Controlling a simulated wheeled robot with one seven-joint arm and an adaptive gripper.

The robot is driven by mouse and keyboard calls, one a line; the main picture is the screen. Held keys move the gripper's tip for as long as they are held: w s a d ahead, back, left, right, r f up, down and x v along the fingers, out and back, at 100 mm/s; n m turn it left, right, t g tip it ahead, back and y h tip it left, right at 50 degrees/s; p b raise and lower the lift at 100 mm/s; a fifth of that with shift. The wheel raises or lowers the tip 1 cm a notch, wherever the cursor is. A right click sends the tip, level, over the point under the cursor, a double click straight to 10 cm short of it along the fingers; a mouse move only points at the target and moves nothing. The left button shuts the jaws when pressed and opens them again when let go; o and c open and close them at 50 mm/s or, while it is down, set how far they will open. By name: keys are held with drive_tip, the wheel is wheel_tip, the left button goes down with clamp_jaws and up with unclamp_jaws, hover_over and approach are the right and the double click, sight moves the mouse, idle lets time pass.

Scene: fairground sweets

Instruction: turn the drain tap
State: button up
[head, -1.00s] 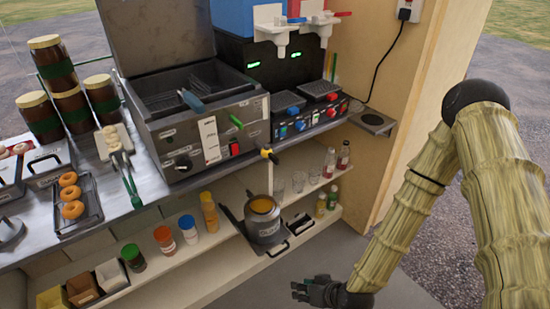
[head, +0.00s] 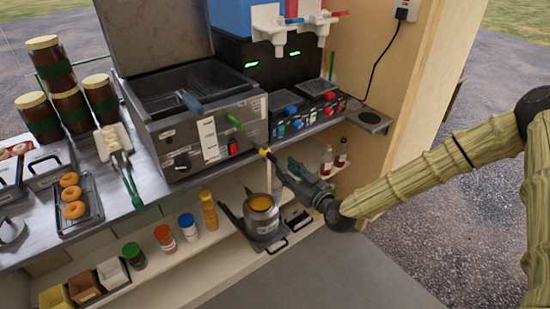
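The drain tap (head: 265,153) is a small fitting with a yellow part below the front of the steel fryer (head: 207,133). A pale stream or pipe runs from it down toward the grey metal pot (head: 262,217) on the lower shelf; I cannot tell which. The pot holds something yellow-orange. My gripper (head: 281,168) reaches in from the right, its fingertips close to the tap's right side. I cannot tell whether they touch it. The gripper partly hides the tap's right end, and the gap between its fingers is not clear.
Bottles and jars stand along the lower shelf (head: 165,262), with two sauce bottles (head: 341,152) behind my gripper. A small side shelf (head: 371,120) juts out at right. The floor (head: 375,270) in front is clear.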

sight(275, 158)
drive_tip(key=shift+p+x, duration=0.65)
drive_tip(key=shift+x, duration=2.9)
clamp_jaws()
